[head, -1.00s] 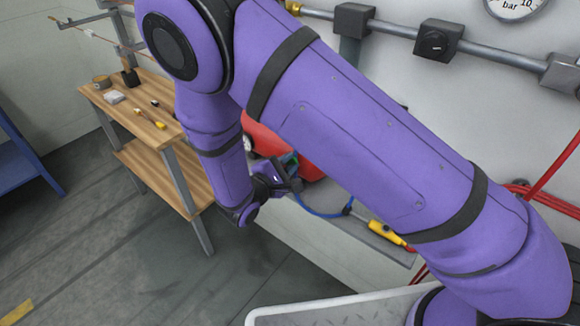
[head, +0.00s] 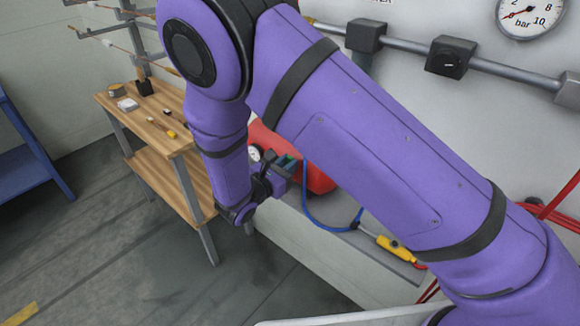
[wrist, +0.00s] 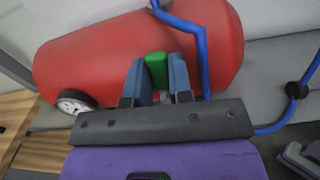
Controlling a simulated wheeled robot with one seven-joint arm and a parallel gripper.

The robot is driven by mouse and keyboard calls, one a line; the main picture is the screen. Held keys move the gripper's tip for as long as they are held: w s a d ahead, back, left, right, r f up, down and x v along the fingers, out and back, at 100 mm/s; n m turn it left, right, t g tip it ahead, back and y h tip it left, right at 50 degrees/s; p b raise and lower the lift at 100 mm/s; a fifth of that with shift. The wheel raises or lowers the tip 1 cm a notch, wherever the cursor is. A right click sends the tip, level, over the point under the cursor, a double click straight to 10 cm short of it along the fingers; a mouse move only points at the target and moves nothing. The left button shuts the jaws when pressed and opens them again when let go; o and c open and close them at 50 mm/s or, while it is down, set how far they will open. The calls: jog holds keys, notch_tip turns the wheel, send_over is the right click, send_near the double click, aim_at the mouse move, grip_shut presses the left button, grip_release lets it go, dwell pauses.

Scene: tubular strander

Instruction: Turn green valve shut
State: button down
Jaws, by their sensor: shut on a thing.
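The green valve (wrist: 156,70) shows in the wrist view as a small green block in front of the red tank. My gripper (wrist: 158,78) has its two blue-grey fingers on either side of the green piece and is shut on it. In the head view my gripper (head: 287,168) is beside the red tank, and the valve is mostly hidden by my gripper there. The valve's stem and its exact turn angle cannot be made out.
The red tank (wrist: 100,55) has a round gauge (wrist: 75,102) and a blue hose (wrist: 203,65). A yellow tool (head: 392,248) lies on the grey shelf right of the tank. A wooden workbench (head: 145,125) stands left; open floor lies in front.

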jog(key=shift+a+n, duration=0.2)
jog(key=shift+n, duration=0.2)
dwell(0.3)
jog(key=c, duration=1)
grip_release()
jog(key=shift+w, duration=0.1)
jog(key=v, duration=1.1)
jog(key=shift+d, duration=0.1)
